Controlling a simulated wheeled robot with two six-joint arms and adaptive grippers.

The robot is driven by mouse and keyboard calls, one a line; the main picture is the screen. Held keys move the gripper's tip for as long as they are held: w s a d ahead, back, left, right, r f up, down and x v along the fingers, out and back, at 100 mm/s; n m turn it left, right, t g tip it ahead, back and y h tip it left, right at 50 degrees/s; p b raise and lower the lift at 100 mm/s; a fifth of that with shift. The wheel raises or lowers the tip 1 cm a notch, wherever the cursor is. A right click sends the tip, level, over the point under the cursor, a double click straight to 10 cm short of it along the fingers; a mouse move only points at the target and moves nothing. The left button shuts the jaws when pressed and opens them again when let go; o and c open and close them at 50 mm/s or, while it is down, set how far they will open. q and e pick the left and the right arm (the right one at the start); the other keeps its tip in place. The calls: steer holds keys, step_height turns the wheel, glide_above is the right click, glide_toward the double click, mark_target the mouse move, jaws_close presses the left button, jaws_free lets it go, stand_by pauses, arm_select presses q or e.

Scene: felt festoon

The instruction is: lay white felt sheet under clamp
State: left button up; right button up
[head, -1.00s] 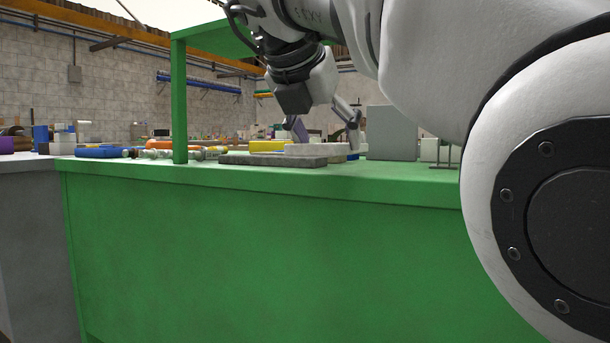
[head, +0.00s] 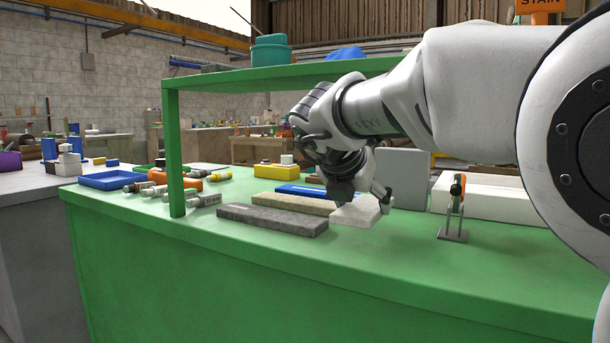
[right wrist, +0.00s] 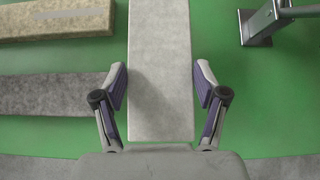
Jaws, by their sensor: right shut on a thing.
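The white felt sheet (head: 358,212) is a pale flat strip to the right of the grey and tan strips, at or just above the green bench top; any gap cannot be told. My right gripper (right wrist: 160,85) is shut on the sheet, with one finger at each long edge in the right wrist view. The sheet's far end runs out of that view. The clamp (head: 456,205), with an orange and black handle on a grey stand, is right of the gripper in the head view. Part of its metal base (right wrist: 258,27) shows at upper right in the right wrist view. My left gripper is not in view.
A dark grey strip (head: 270,221), a tan strip (head: 290,203) and a blue strip (head: 302,190) lie left of the sheet. A green post (head: 175,150) rises at the left. A grey upright block (head: 403,176) and a white box (head: 490,197) stand behind.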

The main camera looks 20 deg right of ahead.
steer(key=w+d, duration=0.3)
steer(key=w+d+p, duration=0.1)
steer(key=w+d, duration=0.2)
steer(key=shift+d+f+p, duration=0.2)
steer(key=shift+d+p, duration=0.1)
steer(key=shift+d, duration=0.1)
steer(key=shift+w+d+f, duration=0.15)
steer(key=shift+d+f, duration=0.05)
steer(key=shift+f, duration=0.05)
step_height(320, 180, down, 4)
steer(key=b, duration=0.4)
steer(key=shift+r, duration=0.45)
steer(key=shift+c, duration=0.5)
steer(key=o, duration=0.8)
steer(key=shift+f, duration=0.15)
steer(key=o, duration=0.3)
steer(key=shift+o, duration=0.2)
